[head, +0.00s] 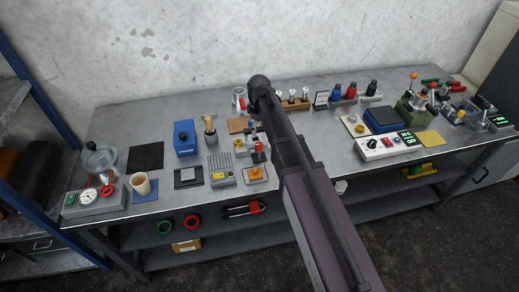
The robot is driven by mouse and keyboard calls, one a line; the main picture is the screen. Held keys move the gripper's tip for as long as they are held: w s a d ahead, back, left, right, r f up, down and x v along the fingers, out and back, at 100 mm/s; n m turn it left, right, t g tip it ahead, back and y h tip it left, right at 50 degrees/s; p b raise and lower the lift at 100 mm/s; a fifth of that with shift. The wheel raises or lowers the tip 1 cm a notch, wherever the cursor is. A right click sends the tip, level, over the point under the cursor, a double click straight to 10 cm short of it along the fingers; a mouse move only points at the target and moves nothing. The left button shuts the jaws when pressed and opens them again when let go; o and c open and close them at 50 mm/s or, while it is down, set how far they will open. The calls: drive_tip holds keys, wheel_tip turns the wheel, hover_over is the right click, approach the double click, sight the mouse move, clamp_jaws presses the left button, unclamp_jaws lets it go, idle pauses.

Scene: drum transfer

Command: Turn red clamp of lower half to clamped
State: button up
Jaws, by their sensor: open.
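I cannot tell for sure which part is the red clamp of the lower half. At the right of the bench, a fixture (417,104) with an olive-green body carries small red and green parts, too small to read. Near the bench middle, a small device (258,155) with a red top stands close beside my arm. Whether any clamp is open or clamped does not show. My arm crosses the view from the lower right up to a dark joint above the bench. My gripper cannot be made out in this view.
The grey metal bench (330,143) is crowded. Bottles (351,91) stand at the back. Shelves flank the left.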

sight(259, 144)
drive_tip(key=shift+f+b, duration=4.7)
drive_tip(key=shift+f, duration=0.3)
clamp_jaws()
